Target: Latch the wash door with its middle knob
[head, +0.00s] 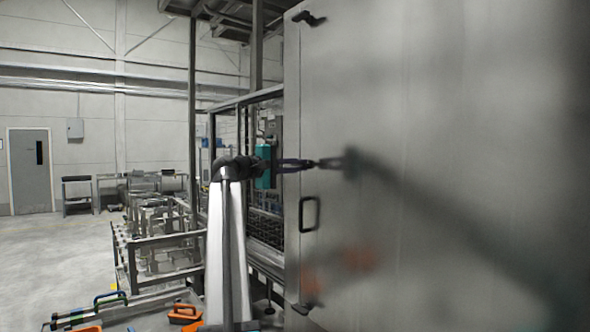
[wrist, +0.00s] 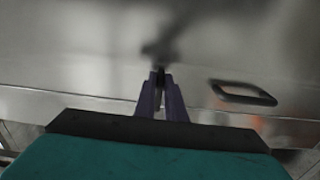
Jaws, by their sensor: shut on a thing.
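The wash door (head: 430,110) is a large shiny metal panel filling the right of the head view; it also fills the upper wrist view (wrist: 70,55). The middle knob (head: 328,163) is a small dark lever near the door's left edge, above the handle. My gripper (head: 312,164) reaches it from the left, and its fingers are shut on it. In the wrist view the two purple fingers (wrist: 161,82) close around the dark knob, which they mostly hide. I cannot tell whether the door is flush with its frame.
A black pull handle (head: 309,214) sits below the middle knob; it also shows in the wrist view (wrist: 243,93). A top knob (head: 310,18) and a bottom knob (head: 303,308) are on the same edge. Metal racks (head: 155,235) and an orange-handled item (head: 185,313) stand at left.

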